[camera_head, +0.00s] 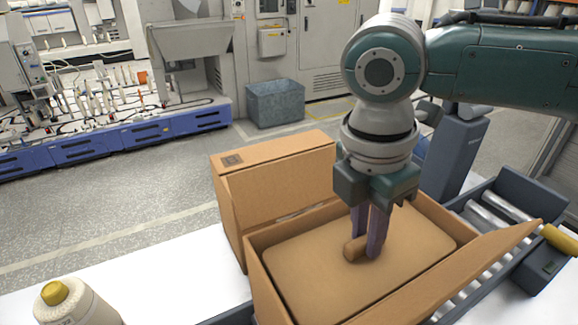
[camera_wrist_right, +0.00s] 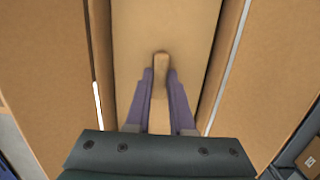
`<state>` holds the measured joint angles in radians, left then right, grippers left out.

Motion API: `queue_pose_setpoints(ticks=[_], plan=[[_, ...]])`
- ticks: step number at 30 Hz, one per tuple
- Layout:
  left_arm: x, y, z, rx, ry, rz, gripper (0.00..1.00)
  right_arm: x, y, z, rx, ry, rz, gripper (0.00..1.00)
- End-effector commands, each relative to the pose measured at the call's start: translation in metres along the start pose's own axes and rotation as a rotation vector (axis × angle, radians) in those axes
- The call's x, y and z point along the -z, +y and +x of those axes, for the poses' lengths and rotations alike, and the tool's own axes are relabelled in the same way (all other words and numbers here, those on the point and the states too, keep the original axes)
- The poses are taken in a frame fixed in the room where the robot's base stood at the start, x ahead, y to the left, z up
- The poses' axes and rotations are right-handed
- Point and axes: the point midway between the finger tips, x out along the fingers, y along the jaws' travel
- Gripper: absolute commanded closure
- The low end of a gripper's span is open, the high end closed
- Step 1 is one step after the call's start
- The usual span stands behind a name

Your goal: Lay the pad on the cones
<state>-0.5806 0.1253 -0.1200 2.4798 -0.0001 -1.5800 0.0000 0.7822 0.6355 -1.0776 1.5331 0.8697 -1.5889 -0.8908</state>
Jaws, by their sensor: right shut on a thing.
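The pad (camera_head: 320,262) is a flat tan board with rounded corners and a raised grip bar (camera_head: 354,250). It lies roughly level inside the open cardboard box (camera_head: 259,284), below the box rim. My right gripper (camera_head: 368,247) is above the pad with its purple fingers shut on the grip bar. In the right wrist view the bar (camera_wrist_right: 160,88) sits between the fingers, with the pad (camera_wrist_right: 160,30) beneath. No cones show inside the box; the pad covers whatever is under it. One cream yarn cone (camera_head: 75,306) with a yellow tip stands on the white table at the lower left. My left gripper is not in view.
The box flaps (camera_head: 490,262) stand open around the box. A roller conveyor (camera_head: 500,222) with dark side rails runs on the right. The white table (camera_head: 180,270) is clear between the cone and the box. A grey bin (camera_head: 275,104) stands on the floor behind.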

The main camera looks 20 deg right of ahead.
Motion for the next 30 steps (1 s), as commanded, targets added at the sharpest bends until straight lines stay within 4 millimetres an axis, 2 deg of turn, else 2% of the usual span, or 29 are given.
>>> queue_pose_setpoints(ticks=[3,4,12,22,26,30], plan=[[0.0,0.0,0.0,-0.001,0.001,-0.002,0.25,0.0,0.0,0.0,0.0,0.0,0.0,1.0],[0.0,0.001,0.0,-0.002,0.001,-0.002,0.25,0.0,0.0,0.0,0.0,0.0,0.0,0.75],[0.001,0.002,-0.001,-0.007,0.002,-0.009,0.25,0.0,0.0,0.0,0.0,0.0,0.0,0.45],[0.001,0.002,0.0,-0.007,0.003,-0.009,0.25,0.0,0.001,-0.005,-0.001,0.0,0.001,0.44],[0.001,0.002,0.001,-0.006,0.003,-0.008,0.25,0.0,0.001,-0.023,-0.004,0.001,-0.001,0.44],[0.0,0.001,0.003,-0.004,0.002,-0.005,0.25,0.0,0.001,-0.052,-0.007,0.0,0.0,0.44]])
